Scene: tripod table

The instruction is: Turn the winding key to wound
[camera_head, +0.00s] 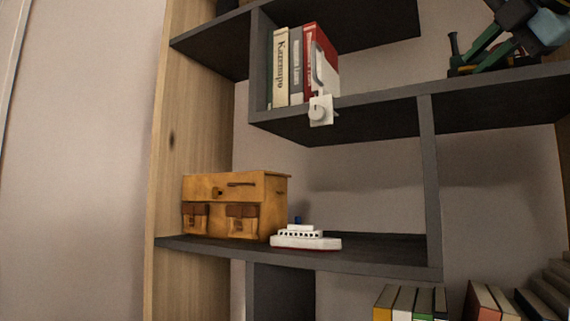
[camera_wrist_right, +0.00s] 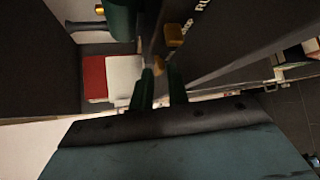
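My right gripper (camera_head: 474,62) reaches in at the upper right of the head view, over the upper shelf. In the right wrist view its two green fingers (camera_wrist_right: 162,85) stand apart with a narrow gap and nothing clearly between them. Small yellow pieces (camera_wrist_right: 173,36) show just beyond the fingertips, by a dark surface with pale lettering; I cannot tell whether one is the winding key. A dark green upright piece (camera_head: 454,47) stands beside the fingertips, and a green rounded body (camera_wrist_right: 118,20) shows in the wrist view. My left gripper is not in view.
A white plate with a round knob (camera_head: 319,111) hangs at the upper shelf edge below several books (camera_head: 281,68). A wooden box (camera_head: 262,188) and a toy ship (camera_head: 305,241) stand on the lower shelf. Dark uprights (camera_head: 429,180) divide the shelves.

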